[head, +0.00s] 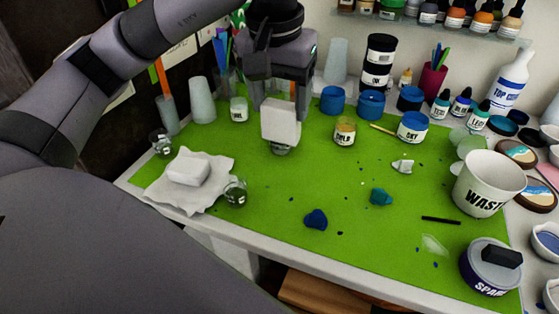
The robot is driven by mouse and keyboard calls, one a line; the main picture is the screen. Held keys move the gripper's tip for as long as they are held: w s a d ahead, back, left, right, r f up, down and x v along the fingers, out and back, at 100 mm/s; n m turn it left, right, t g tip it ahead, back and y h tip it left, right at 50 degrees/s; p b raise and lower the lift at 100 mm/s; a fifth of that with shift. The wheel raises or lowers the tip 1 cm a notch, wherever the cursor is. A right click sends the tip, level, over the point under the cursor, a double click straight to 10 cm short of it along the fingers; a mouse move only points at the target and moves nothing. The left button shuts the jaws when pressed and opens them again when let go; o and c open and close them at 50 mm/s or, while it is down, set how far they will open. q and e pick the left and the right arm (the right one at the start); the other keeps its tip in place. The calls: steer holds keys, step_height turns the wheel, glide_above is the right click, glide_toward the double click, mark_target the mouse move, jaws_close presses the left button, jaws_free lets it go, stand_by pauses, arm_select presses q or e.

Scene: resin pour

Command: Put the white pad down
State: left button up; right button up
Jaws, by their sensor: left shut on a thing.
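My left gripper (279,104) points down over the back middle of the green mat (300,188). It is shut on the white pad (281,121), a pale block with rounded edges. The pad hangs upright between the fingers, in front of a small jar (281,150) that it partly hides. I cannot tell whether the pad touches this jar. Another white block (188,169) lies on a crumpled white cloth (213,185) at the left of the mat. My right gripper is not in view.
A glass jar (235,192) stands by the cloth's right edge. Blue jars (371,103) and stacked black-and-white tubs (378,60) line the back. A white waste cup (487,184) and a purple tin (490,268) stand at right. Blue scraps (316,219) dot the mat. Its front middle is mostly clear.

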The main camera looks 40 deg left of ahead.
arm_select(q)
step_height(320, 180, down, 12)
steer(key=shift+r, duration=0.15)
stand_by(0.3)
steer(key=shift+f, duration=0.25)
steer(key=o, duration=1.5)
steer(key=shift+r, duration=0.15)
steer(key=shift+r+p, duration=0.25)
steer(key=shift+p, duration=0.15)
steer(key=r, duration=0.4)
steer(key=s+r, duration=0.1)
steer(key=r, duration=0.2)
steer(key=s+r, duration=0.1)
steer(key=r, duration=0.3)
steer(key=shift+d+r, duration=0.3)
